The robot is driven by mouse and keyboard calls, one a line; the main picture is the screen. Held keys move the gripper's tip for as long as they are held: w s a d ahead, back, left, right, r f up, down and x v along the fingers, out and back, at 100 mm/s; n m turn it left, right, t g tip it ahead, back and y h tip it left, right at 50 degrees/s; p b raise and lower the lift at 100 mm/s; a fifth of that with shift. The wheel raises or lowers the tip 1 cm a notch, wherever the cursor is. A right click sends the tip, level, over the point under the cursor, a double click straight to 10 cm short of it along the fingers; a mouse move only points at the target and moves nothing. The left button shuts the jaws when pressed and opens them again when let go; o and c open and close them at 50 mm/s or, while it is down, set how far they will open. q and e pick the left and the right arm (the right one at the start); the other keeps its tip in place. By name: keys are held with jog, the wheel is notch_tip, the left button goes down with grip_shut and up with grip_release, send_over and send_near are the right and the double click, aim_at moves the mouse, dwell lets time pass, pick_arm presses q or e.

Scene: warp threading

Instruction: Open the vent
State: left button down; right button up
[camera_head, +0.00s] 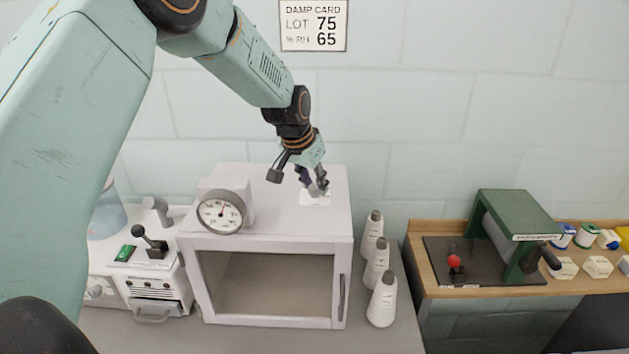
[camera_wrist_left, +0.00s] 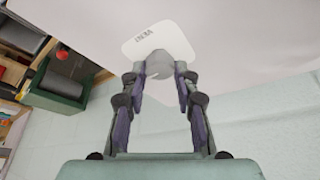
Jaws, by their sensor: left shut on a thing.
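The vent is a small round grey knob (camera_wrist_left: 159,65) on a white plate marked VENT (camera_wrist_left: 143,38). The plate (camera_head: 315,200) lies on top of the white cabinet (camera_head: 215,243), toward its right side. My left gripper (camera_head: 318,190) reaches down over the cabinet top. In the left wrist view, its two fingers (camera_wrist_left: 160,72) are shut on the knob, one on each side. In the head view the fingers mostly hide the knob. My right gripper is not in view.
A round dial gauge (camera_head: 221,214) stands at the cabinet's front left. Several white cones (camera_head: 382,299) stand right of the cabinet. A machine with a lever (camera_head: 152,242) is at left. A green device (camera_head: 515,225) sits on a wooden bench at right. A damp card (camera_head: 314,25) hangs on the wall.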

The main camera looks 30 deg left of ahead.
pick_arm(q)
jog(key=shift+s+f, duration=0.25)
jog(key=shift+f, duration=0.05)
jog(key=c, duration=1.4)
grip_release()
jog(key=o, duration=0.4)
jog(key=shift+r, duration=0.25)
jog(key=shift+w, duration=0.1)
jog(key=v, duration=1.2)
jog(key=shift+a+r, duration=0.1)
